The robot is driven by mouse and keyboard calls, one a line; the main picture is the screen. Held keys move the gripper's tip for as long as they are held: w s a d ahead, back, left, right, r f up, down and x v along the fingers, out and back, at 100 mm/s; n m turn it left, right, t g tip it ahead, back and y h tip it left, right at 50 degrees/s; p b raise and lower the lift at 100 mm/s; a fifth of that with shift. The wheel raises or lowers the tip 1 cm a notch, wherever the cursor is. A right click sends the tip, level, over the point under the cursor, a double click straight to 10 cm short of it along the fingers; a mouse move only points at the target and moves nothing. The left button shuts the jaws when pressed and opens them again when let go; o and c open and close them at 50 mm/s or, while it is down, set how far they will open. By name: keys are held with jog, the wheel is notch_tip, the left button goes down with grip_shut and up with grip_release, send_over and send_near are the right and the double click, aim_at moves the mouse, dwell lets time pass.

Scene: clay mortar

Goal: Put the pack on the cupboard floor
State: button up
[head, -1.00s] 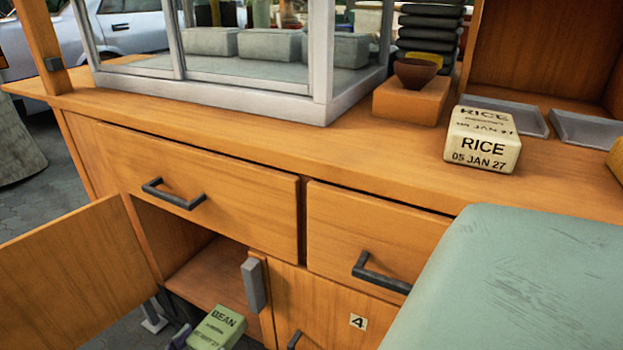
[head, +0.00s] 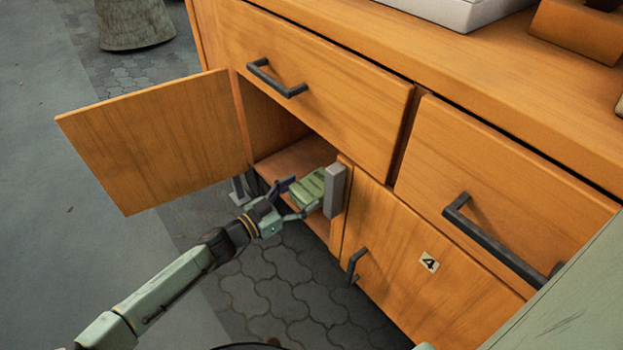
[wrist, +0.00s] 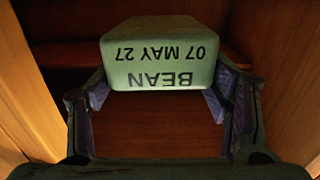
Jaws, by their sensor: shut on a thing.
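The green pack (head: 310,187) is at the mouth of the open cupboard, left of the grey block on its right edge. The wrist view shows the pack (wrist: 160,52) with the label BEAN 07 MAY 27, upside down in that picture. My gripper (head: 296,200) is shut on the pack, one finger on each side. The wooden cupboard floor (head: 290,160) shows behind the pack, and also in the wrist view (wrist: 155,128). I cannot tell whether the pack touches the floor; its underside is hidden.
The cupboard door (head: 160,140) stands wide open on the left. A grey block (head: 334,190) sits at the opening's right edge, close to the pack. A drawer with a dark handle (head: 275,82) is above. A shut door labelled 4 (head: 410,250) is on the right.

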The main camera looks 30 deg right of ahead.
aim_at(307, 183)
jog(key=w+d, duration=0.2)
jog(key=w+d+b, duration=0.1)
jog(key=w, duration=0.1)
jog(key=w+d, duration=0.1)
jog(key=d, duration=0.1)
jog(key=shift+w+d+f, duration=0.35)
jog(key=shift+w, duration=0.05)
jog(key=shift+f+b, duration=0.8)
jog(key=shift+f, duration=0.95)
jog(key=shift+f, duration=0.15)
jog(key=o, duration=1.3)
jog(key=shift+r, duration=0.2)
jog(key=a, duration=0.4)
jog(key=s+a+p, duration=0.1)
jog(key=a, duration=0.7)
jog(key=shift+s+p, duration=0.35)
